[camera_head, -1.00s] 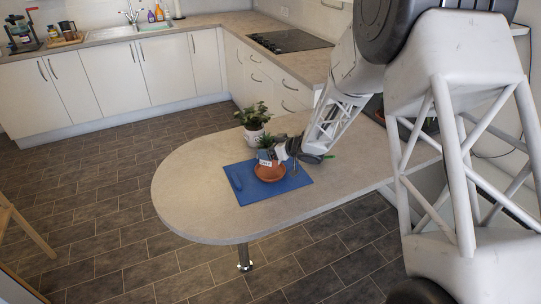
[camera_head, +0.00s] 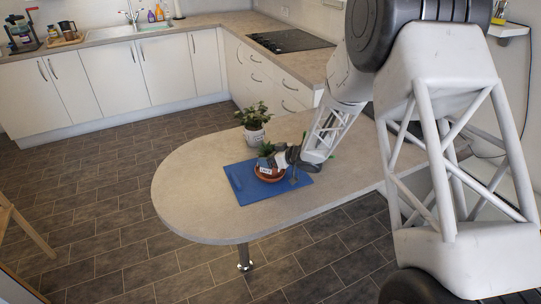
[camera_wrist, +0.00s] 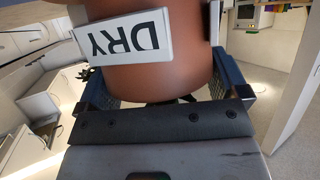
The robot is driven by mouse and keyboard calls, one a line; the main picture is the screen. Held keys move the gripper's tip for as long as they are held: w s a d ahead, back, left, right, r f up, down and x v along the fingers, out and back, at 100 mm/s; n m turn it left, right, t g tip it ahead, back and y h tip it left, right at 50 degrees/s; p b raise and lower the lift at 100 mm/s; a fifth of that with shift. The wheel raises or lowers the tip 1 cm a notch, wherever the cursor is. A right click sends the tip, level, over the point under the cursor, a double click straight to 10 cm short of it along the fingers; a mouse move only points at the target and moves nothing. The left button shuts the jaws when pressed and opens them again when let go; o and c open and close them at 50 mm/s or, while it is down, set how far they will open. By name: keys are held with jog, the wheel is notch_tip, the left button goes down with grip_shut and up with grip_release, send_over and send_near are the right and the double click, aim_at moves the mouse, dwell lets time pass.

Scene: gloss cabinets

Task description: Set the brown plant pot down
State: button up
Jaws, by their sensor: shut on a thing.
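The brown plant pot (camera_wrist: 165,78) fills the top of the wrist view, between the fingers of my gripper (camera_wrist: 165,88). A white tag reading DRY (camera_wrist: 122,38), upside down there, is on its side. In the head view my gripper (camera_head: 279,160) is shut on the pot, low over the blue mat (camera_head: 236,183). The pot's green plant (camera_head: 266,149) and its white tag (camera_head: 265,170) show there. A round terracotta saucer (camera_head: 268,179) lies on the mat, with the pot at or just over it. I cannot tell whether the pot's base touches it.
A white pot with a leafy plant (camera_head: 254,132) stands just behind the mat. The rounded grey counter (camera_head: 190,185) is clear to the left and front. A cooktop (camera_head: 290,41) and a sink (camera_head: 135,31) are on the counters farther back.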

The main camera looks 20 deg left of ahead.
jog(key=o, duration=1.1)
jog(key=shift+r, duration=0.15)
jog(key=shift+d+r, duration=0.1)
jog(key=shift+d, duration=0.05)
jog(key=v, duration=1.1)
jog(key=shift+d, duration=0.35)
jog(key=shift+s, duration=0.15)
jog(key=shift+r, duration=0.15)
